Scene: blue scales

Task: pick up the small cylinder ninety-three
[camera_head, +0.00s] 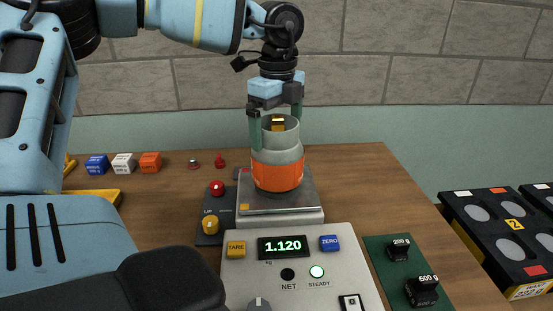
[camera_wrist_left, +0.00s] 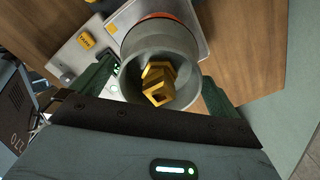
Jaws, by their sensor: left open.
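A grey cylindrical cup with an orange band (camera_head: 277,175) stands upright on the steel pan of the scale (camera_head: 308,205). No number ninety-three is readable on it. A yellow angular piece (camera_head: 278,125) sits inside its open top. My left gripper (camera_head: 276,120) points down over the cup, its green fingers open on either side of the rim. In the left wrist view the cup's grey mouth (camera_wrist_left: 150,43) lies between the two fingers, with the yellow piece (camera_wrist_left: 158,85) inside. I cannot tell whether the fingers touch the wall. My right gripper is not in view.
The scale's front panel (camera_head: 290,265) reads 1.120. Blue, white and orange blocks (camera_head: 123,163) and small red items (camera_head: 219,160) lie at the back left. Black weights (camera_head: 422,290) stand on a green mat (camera_head: 385,255). A black tray (camera_head: 470,215) is at the right.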

